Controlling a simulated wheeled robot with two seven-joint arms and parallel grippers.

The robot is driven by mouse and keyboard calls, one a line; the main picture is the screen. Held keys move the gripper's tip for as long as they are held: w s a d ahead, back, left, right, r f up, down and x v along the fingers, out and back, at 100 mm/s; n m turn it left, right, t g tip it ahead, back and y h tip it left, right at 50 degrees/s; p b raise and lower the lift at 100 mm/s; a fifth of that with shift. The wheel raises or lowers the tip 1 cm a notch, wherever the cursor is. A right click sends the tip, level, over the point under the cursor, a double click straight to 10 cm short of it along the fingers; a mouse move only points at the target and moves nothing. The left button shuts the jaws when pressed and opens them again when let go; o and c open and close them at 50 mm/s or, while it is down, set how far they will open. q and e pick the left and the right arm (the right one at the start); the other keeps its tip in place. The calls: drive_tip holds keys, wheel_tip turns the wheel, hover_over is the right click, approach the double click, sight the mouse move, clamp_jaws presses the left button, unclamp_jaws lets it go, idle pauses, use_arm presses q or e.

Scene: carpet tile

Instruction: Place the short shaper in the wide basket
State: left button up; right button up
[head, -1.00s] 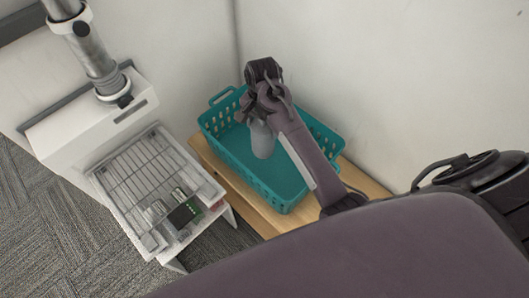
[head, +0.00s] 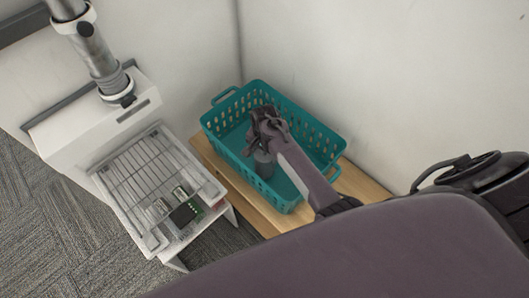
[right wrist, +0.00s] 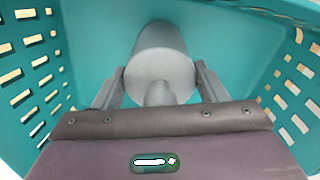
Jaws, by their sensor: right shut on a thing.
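The wide basket (head: 228,149) is teal with slotted walls and stands on a wooden surface in the head view. Its walls also show on both sides in the right wrist view (right wrist: 92,20). The short shaper (right wrist: 160,55) is a grey cylinder with a narrower end toward my wrist. My right gripper (right wrist: 160,82) is shut on it, one finger on each side. In the head view the shaper (head: 264,164) is inside the basket's walls, below my right gripper (head: 262,146). Whether it touches the floor of the basket I cannot tell. My left gripper is not in view.
A white stand with a wire rack (head: 135,175) is left of the basket, with a green and black item (head: 186,212) and small metal cylinders on it. Walls rise behind the basket. Grey carpet (head: 70,245) lies at the lower left.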

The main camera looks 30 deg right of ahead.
drive_tip(key=shift+f, duration=0.1)
drive_tip(key=o, duration=1.3)
wheel_tip(320, 180, up, 12)
drive_tip(key=shift+r, duration=0.2)
